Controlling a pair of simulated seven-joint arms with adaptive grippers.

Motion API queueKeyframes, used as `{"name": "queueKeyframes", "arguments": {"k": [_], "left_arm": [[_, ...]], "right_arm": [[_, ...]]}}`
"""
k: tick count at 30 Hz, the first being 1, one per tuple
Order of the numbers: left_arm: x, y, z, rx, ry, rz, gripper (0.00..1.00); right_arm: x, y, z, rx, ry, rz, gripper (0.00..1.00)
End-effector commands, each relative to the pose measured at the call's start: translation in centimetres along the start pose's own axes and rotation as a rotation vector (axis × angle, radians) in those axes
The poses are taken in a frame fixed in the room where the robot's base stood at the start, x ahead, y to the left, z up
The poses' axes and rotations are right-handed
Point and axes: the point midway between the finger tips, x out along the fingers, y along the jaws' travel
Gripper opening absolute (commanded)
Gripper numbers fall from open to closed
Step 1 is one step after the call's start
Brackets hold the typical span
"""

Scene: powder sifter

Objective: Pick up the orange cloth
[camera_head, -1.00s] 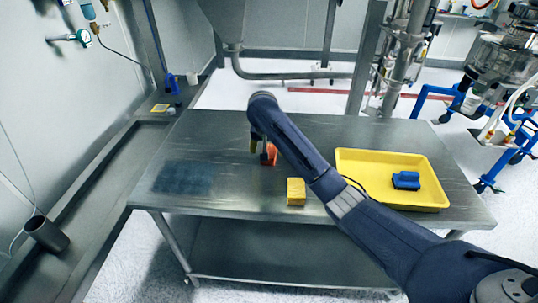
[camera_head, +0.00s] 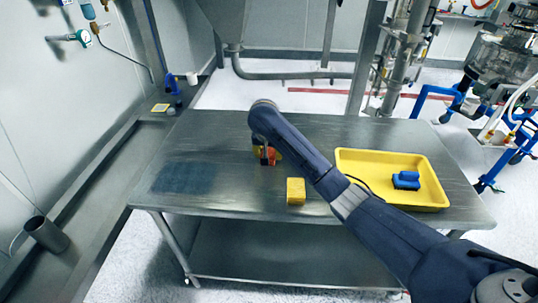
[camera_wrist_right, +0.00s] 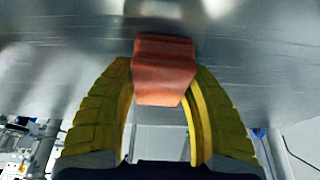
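The orange cloth (camera_head: 264,157) is small in the head view, near the middle of the steel table, at the end of my right arm. In the right wrist view the folded orange cloth (camera_wrist_right: 165,70) sits between the yellow fingertips of my right gripper (camera_wrist_right: 164,74). The fingers curve inward and appear to press on its two sides, so the gripper looks shut on it. Whether the cloth is clear of the tabletop is hard to tell. The dark arm hides part of the right gripper (camera_head: 268,151) in the head view. My left gripper is not in view.
A yellow sponge-like block (camera_head: 296,191) lies near the front edge of the steel table (camera_head: 225,200). A yellow tray (camera_head: 372,190) with a blue object (camera_head: 406,181) stands at the right. A dark mat-like patch (camera_head: 184,178) is at the left. The back of the table is clear.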

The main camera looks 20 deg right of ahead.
Motion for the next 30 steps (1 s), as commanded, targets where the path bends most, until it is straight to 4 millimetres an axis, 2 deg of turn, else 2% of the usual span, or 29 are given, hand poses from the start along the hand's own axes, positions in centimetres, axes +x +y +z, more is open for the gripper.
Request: {"name": "queueKeyframes", "arguments": {"k": [1, 6, 7, 20, 25, 30], "left_arm": [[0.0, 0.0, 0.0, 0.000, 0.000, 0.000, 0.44], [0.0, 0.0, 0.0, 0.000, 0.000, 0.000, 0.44], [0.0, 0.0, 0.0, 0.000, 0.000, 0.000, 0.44], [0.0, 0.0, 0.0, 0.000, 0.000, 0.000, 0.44], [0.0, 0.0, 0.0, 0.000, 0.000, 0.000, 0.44], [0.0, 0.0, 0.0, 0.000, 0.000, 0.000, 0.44]], "right_arm": [[0.0, 0.0, 0.0, 0.000, 0.000, 0.000, 0.39], [0.0, 0.0, 0.0, 0.000, 0.000, 0.000, 0.19], [0.0, 0.0, 0.0, 0.000, 0.000, 0.000, 0.18], [-0.3, -0.1, -0.1, 0.001, -0.001, -0.001, 0.18], [-1.6, -0.1, -0.6, 0.000, 0.000, -0.001, 0.18], [-4.1, -0.2, -1.7, 0.000, 0.000, -0.004, 0.18]]}}
